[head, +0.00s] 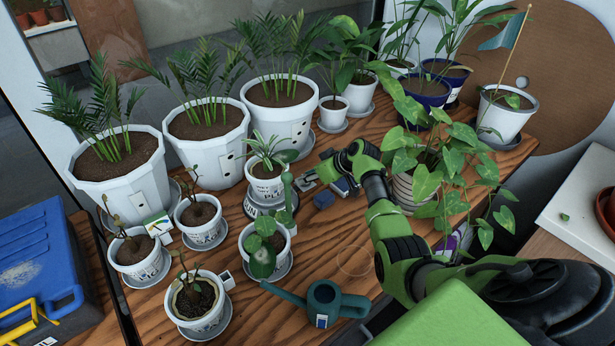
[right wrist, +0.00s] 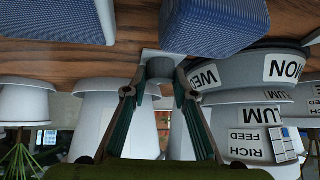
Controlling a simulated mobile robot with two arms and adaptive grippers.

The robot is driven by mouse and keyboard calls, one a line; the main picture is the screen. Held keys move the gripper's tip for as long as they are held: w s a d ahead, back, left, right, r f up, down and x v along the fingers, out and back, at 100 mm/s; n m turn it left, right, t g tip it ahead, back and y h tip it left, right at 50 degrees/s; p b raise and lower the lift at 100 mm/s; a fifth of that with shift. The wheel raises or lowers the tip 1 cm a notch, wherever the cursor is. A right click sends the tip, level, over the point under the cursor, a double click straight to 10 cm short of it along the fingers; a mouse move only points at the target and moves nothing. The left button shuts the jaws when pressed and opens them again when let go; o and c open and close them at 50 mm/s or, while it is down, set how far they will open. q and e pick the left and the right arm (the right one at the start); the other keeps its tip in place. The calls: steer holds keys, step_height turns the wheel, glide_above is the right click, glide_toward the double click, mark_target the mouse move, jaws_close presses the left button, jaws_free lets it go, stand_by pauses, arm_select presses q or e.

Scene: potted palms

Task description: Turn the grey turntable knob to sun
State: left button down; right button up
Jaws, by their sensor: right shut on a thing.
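The grey turntable (head: 262,211) stands mid-table under a white potted plant (head: 266,190) with lettering on it. In the right wrist view the grey tiers (right wrist: 255,78) carry white labels with partly cut-off words, among them "RICH FEED". My right gripper (head: 305,182) is beside the turntable, to its right in the head view. In the right wrist view its two fingers close around a short grey knob (right wrist: 160,68) by a pale plate. The knob's pointing direction and a sun mark cannot be made out. My left gripper is in neither view.
Large white palm pots (head: 280,115) stand behind. Small pots (head: 200,222) crowd the left and front. A teal watering can (head: 322,302) is in front. A small blue block (head: 324,200) lies close to my right gripper. A trailing plant (head: 425,170) stands right of my arm.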

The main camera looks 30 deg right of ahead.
steer(key=m+h+p, duration=0.1)
steer(key=p, duration=0.1)
steer(key=m+h+p, duration=0.1)
steer(key=m+p, duration=0.1)
steer(key=p, duration=0.1)
steer(key=m+h+p, duration=0.1)
steer(key=m+p, duration=0.1)
steer(key=shift+a+r+h+p, duration=0.3)
steer(key=shift+a+h+p, duration=0.05)
steer(key=shift+h+p, duration=0.05)
steer(key=shift+m+h+p, duration=0.3)
steer(key=shift+m+h, duration=0.1)
steer(key=shift+a+f+m+h, duration=0.1)
steer(key=shift+f+m+h, duration=0.1)
steer(key=shift+m+h, duration=0.35)
steer(key=shift+f+m+g+h, duration=0.1)
steer(key=shift+m+g+h, duration=0.35)
steer(key=shift+m, duration=0.6)
steer(key=shift+h, duration=0.3)
steer(key=o, duration=1.1)
